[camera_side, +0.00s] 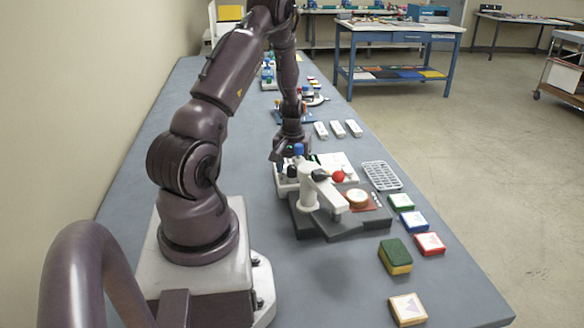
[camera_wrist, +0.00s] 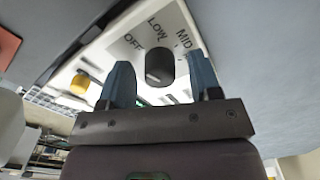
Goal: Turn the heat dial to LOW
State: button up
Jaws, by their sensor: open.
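In the wrist view a black heat dial (camera_wrist: 160,67) sits on a white panel (camera_wrist: 120,45) printed OFF, LOW and MID. Its pointer mark is not clear, so I cannot tell its setting. My gripper (camera_wrist: 162,76) is open, with one blue finger on each side of the dial in the picture. I cannot tell whether either finger touches it. In the side view my gripper (camera_side: 287,160) points down over the left end of the white laminator area (camera_side: 338,162). The dial cannot be made out clearly there.
A white lever press (camera_side: 322,190) with a red ball (camera_side: 338,176) stands just in front of my gripper. A white rack (camera_side: 382,176), several small coloured boxes (camera_side: 413,221) and a green-yellow sponge (camera_side: 395,256) lie to the right. The bench front is mostly clear.

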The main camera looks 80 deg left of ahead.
jog(key=shift+f, duration=0.1)
jog(key=c, duration=0.9)
jog(key=shift+c, duration=0.2)
jog(key=shift+m, duration=0.3)
jog(key=m, duration=0.4)
jog(key=shift+m, duration=2.5)
jog(key=o, duration=0.9)
